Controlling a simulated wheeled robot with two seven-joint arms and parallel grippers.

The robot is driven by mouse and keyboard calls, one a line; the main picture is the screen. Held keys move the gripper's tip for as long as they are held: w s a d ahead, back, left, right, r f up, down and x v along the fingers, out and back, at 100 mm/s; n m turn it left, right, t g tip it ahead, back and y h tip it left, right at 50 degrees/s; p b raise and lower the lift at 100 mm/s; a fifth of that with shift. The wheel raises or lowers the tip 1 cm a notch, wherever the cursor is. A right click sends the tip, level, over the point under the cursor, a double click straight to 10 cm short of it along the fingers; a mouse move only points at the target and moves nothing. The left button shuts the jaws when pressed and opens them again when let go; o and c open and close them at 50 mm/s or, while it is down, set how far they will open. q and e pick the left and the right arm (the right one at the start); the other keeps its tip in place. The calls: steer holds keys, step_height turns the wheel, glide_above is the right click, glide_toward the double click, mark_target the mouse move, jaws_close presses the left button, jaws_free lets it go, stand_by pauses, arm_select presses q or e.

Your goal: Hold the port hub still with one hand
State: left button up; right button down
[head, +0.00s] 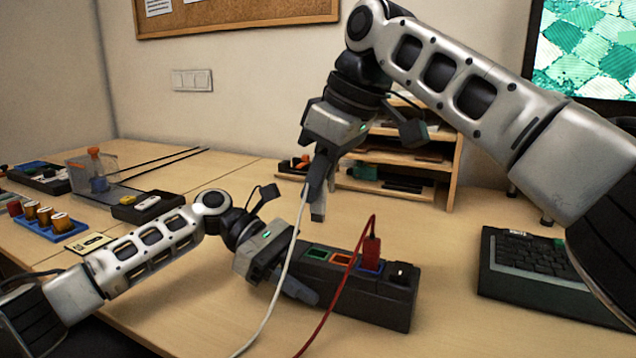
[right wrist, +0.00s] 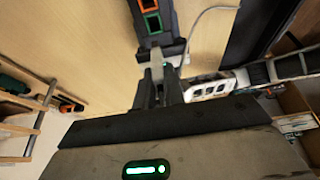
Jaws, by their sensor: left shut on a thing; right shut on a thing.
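The port hub (head: 345,302) is a long dark block on the table, with green, orange and blue framed ports on top. My left gripper (head: 293,283) is low at the hub's left end, shut on it. A red plug (head: 372,249) with a red cable stands upright at the blue port. My right gripper (head: 318,196) is above the hub's left part, pointing down, shut on the plug of the white cable (head: 289,262); the plug is mostly hidden by the fingers. The right wrist view shows the hub (right wrist: 168,28) just beyond the right gripper's fingertips (right wrist: 157,72).
A keyboard (head: 535,270) lies at the right. A wooden shelf (head: 452,172) stands behind the hub. A blue tray with several orange-topped cylinders (head: 50,222) and dark trays (head: 148,206) are at the left. The table in front of the hub is mostly clear, crossed by the two cables.

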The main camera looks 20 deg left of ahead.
arm_select(q)
steer(key=o, duration=1.1)
steer(key=shift+o, duration=0.2)
steer(key=shift+a, duration=0.1)
steer(key=v, duration=1.2)
